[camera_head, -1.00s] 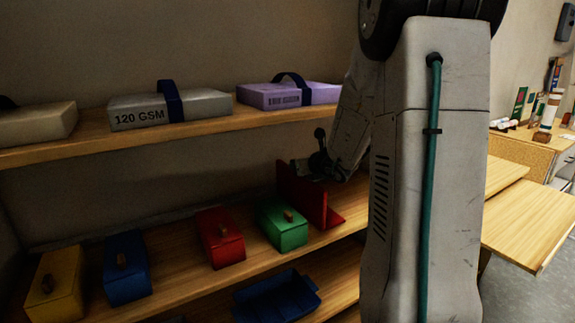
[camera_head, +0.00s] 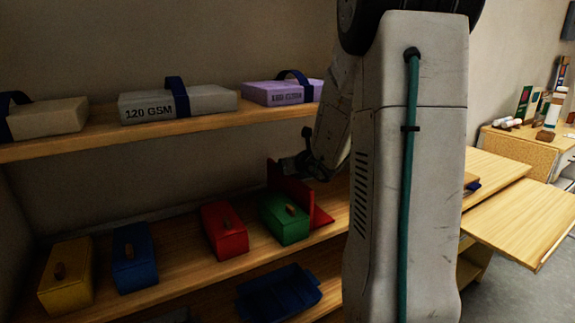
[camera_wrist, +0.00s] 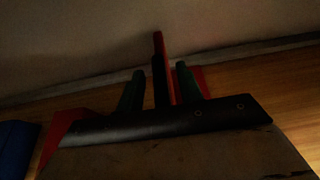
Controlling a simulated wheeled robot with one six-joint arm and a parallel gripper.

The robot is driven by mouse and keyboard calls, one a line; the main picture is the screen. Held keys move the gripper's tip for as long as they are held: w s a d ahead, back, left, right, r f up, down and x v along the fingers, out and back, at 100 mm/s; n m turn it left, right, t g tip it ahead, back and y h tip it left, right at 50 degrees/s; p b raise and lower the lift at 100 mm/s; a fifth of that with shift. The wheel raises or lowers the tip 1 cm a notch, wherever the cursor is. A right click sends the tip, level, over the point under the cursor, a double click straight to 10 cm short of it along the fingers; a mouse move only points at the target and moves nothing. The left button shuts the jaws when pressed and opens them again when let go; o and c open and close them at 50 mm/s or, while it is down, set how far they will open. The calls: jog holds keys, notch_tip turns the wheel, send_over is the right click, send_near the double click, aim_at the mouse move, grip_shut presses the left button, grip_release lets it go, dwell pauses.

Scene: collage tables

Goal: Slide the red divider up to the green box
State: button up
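The red divider (camera_head: 292,183) is an L-shaped plate standing on the middle shelf, its foot reaching right. The green box (camera_head: 285,218) is just left of it and partly hides the plate; I cannot tell whether they touch. My gripper (camera_head: 303,166) is at the divider's upper right, small and dark in the head view. In the wrist view the divider (camera_wrist: 165,65) stands upright and edge-on between the two greenish fingers of my gripper (camera_wrist: 160,85). The right finger is close against it; a narrow gap shows at the left. The fingers look open around the plate.
On the same shelf are a red box (camera_head: 225,232), a blue box (camera_head: 133,258) and a yellow box (camera_head: 66,275). A blue tray (camera_head: 278,293) sits on the lower shelf. Paper packs, one grey (camera_head: 180,104), lie on the upper shelf (camera_head: 60,148), close above my gripper.

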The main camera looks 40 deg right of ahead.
aim_at(298, 184)
jog(key=v, duration=0.8)
dwell(0.6)
